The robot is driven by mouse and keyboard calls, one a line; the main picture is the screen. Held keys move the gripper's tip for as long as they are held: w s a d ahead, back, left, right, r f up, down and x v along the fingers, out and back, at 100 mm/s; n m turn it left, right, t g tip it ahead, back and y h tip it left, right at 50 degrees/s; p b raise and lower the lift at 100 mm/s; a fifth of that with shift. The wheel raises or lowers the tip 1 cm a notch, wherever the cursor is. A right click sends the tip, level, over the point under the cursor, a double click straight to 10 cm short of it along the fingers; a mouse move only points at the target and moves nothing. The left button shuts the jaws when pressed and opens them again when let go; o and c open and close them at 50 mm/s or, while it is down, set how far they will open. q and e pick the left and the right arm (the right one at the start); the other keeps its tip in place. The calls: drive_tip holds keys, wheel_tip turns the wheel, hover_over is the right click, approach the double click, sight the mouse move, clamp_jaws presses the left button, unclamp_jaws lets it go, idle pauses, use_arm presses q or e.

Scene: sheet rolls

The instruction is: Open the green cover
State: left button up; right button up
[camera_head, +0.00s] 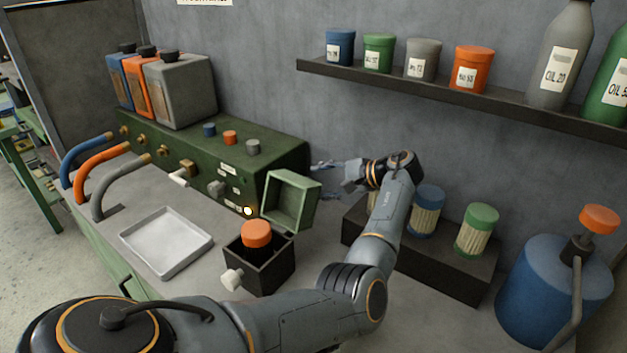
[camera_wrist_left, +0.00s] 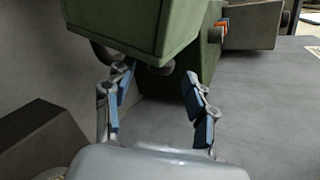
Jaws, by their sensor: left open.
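The green cover (camera_head: 290,200) is a hollow, box-shaped lid at the right end of the green machine (camera_head: 260,145). It stands swung out from the machine, its hollow inside facing the head camera. In the left wrist view the cover (camera_wrist_left: 135,28) fills the upper left. My left gripper (camera_head: 328,180) is just right of the cover and behind it, pointing left at the machine. In the wrist view its two fingers (camera_wrist_left: 158,88) are spread with nothing between them, below the cover. Whether a finger touches the cover cannot be told. My right gripper is not in view.
A black box with an orange-capped part (camera_head: 257,234) stands in front of the cover. A grey tray (camera_head: 166,240) lies left. Filters stand on a dark block (camera_head: 440,255) at right, beside a blue oil can (camera_head: 550,285). A shelf (camera_head: 400,82) runs above.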

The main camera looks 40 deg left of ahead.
sight(295, 199)
use_arm(q)
drive_tip(key=shift+x, duration=1.6)
clamp_jaws()
